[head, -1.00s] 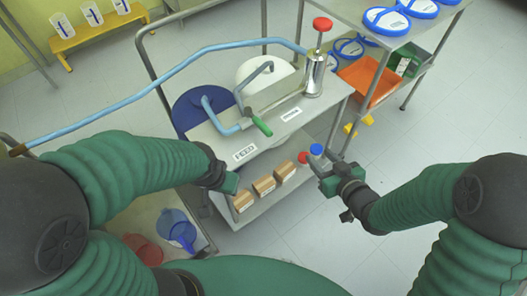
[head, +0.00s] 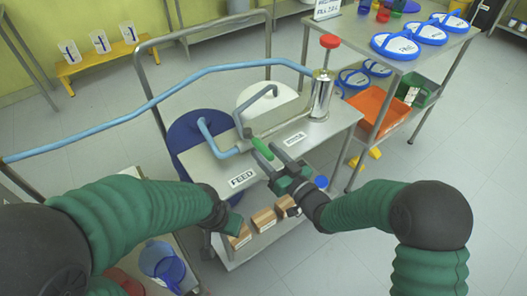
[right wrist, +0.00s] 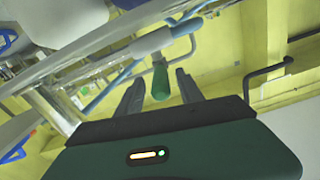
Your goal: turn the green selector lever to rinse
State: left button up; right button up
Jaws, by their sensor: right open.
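The green selector lever (head: 262,149) sits on the steel cart top, its handle pointing towards the front between a FEED label (head: 242,180) and a second label (head: 295,138) too small to read surely. My right gripper (head: 265,153) is open, with its fingertips on either side of the green handle. In the right wrist view the green handle (right wrist: 160,82) stands between the two spread fingers (right wrist: 158,77), with gaps visible on both sides. My left gripper (head: 228,217) is low by the cart's front left; its jaws are not clear.
A steel cylinder with a red knob (head: 330,41) stands at the cart's back right. Bent grey and blue pipes (head: 216,142) rise behind and left of the lever. A long blue hose (head: 150,100) crosses to the left. Boxes (head: 264,218) sit on the lower shelf.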

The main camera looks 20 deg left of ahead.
jog(key=shift+x, duration=1.1)
grip_shut()
jog(key=shift+d, duration=0.1)
dwell(0.5)
